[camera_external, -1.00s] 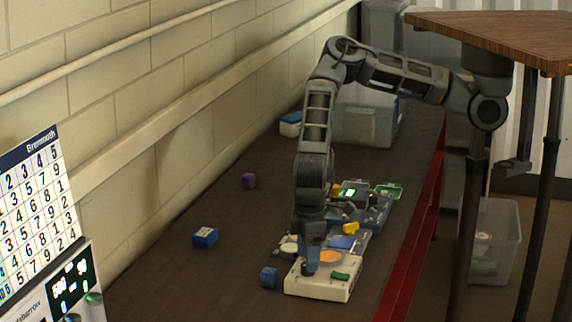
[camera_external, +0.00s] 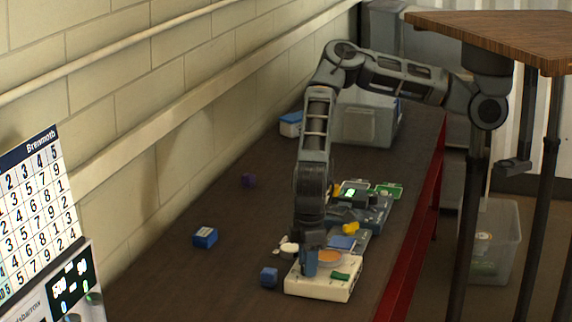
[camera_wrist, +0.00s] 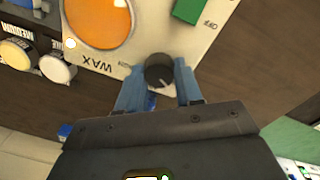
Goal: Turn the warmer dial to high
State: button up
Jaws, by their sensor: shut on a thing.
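The warmer is a cream box (camera_external: 318,287) at the front of the dark bench, with an orange round top (camera_external: 329,257) and a green switch (camera_external: 340,276). In the wrist view the warmer (camera_wrist: 140,30) shows the word WAX near its edge. Its dial is a black knob (camera_wrist: 159,69) with a white pointer mark aimed toward my palm, slightly right. My gripper (camera_wrist: 158,82) has its blue fingers shut on either side of the dial. In the external view my gripper (camera_external: 310,265) points down at the warmer's corner and hides the dial. I cannot read a high mark.
Round jars (camera_wrist: 58,68) stand beside the warmer. A device with a lit green screen (camera_external: 350,194) stands behind it. The bench's left middle is mostly clear.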

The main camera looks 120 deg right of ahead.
jog(key=shift+c, duration=0.7)
jog(key=shift+m, duration=0.3)
jog(key=m+b, duration=0.1)
jog(key=m, duration=0.4)
jog(key=shift+f, duration=0.1)
jog(key=m+b, duration=0.2)
jog(key=m, duration=0.4)
jog(key=shift+m, duration=0.3)
jog(key=m+b, duration=0.2)
jog(key=m, duration=0.4)
jog(key=shift+d+y, duration=0.1)
jog(key=shift+y, duration=0.3)
jog(key=shift+m+b, duration=1.1)
jog(key=shift+m, duration=1.6)
